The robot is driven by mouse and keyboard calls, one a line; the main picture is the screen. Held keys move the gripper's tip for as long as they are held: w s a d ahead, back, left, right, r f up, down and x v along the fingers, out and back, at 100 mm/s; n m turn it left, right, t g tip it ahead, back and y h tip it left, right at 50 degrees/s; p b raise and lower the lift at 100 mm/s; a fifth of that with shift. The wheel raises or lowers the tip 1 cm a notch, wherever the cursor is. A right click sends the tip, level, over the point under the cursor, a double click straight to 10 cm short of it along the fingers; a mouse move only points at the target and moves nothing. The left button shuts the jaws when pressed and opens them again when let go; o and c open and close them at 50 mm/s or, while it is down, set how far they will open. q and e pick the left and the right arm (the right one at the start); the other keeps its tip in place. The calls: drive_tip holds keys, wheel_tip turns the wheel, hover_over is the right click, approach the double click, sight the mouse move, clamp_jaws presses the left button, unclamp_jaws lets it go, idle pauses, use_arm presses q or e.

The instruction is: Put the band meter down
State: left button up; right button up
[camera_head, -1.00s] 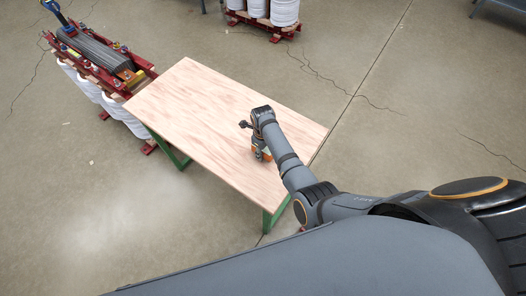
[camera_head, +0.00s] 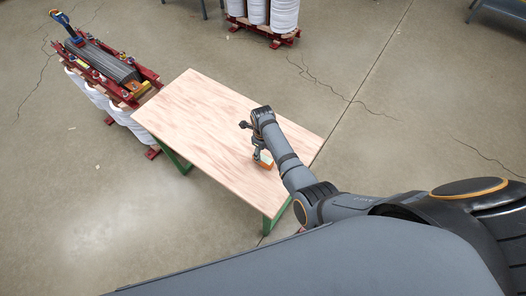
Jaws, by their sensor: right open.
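The band meter appears to be the small orange box with a pale top (camera_head: 265,163) on the wooden table top (camera_head: 200,115), near the table's right edge. My right gripper (camera_head: 258,153) points down right at it, at its upper left side, and is open. The wrist hides part of the meter, and I cannot tell whether the fingers touch it. My left gripper is not in view.
A red-framed core with grey laminations (camera_head: 105,62) and white coils (camera_head: 95,92) stands left of the table. A blue-handled tool (camera_head: 62,20) is at its far end. More white coils (camera_head: 284,14) stand behind. The table's left and middle are bare.

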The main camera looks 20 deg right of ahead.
sight(263, 158)
wheel_tip(263, 158, up, 5)
drive_tip(key=p, duration=0.3)
drive_tip(key=shift+f, duration=0.15)
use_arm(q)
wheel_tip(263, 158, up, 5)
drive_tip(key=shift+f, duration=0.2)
use_arm(e)
drive_tip(key=shift+f, duration=0.1)
